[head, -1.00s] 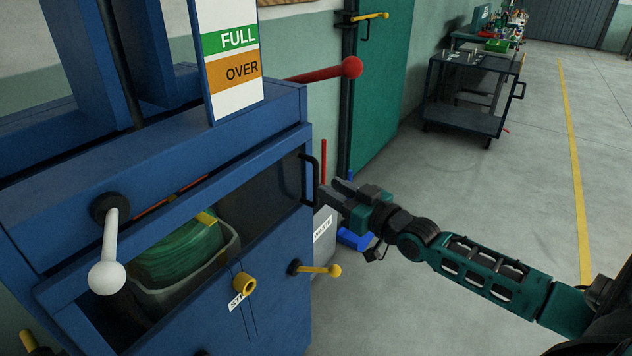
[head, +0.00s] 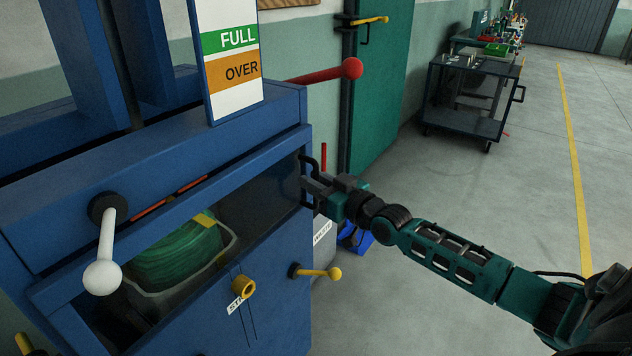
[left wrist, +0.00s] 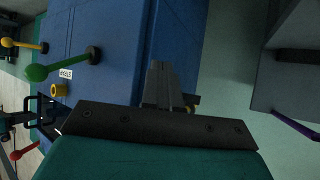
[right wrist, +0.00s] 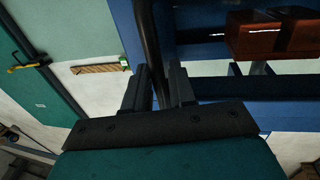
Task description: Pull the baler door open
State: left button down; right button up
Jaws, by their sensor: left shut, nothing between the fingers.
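The blue baler (head: 285,115) fills the left of the head view; a dark window in its front shows a green bundle (head: 175,255). A black upright bar handle (head: 308,165) sits at the right end of that front. My right gripper (head: 311,188) is at this handle. In the right wrist view, the black bar (right wrist: 150,45) runs between the two fingers (right wrist: 157,88), which are apart with gaps beside the bar. My left gripper (left wrist: 168,85) is shut and empty in front of a blue panel (left wrist: 170,40); it is outside the head view.
A white-knobbed lever (head: 103,278), a yellow ring knob (head: 244,286) and a yellow-tipped lever (head: 325,273) stick out from the baler. A red-knobbed lever (head: 350,69) is above the handle. A dark cart (head: 465,95) stands farther back. The floor at right is clear.

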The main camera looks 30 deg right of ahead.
grip_shut()
dwell(0.4)
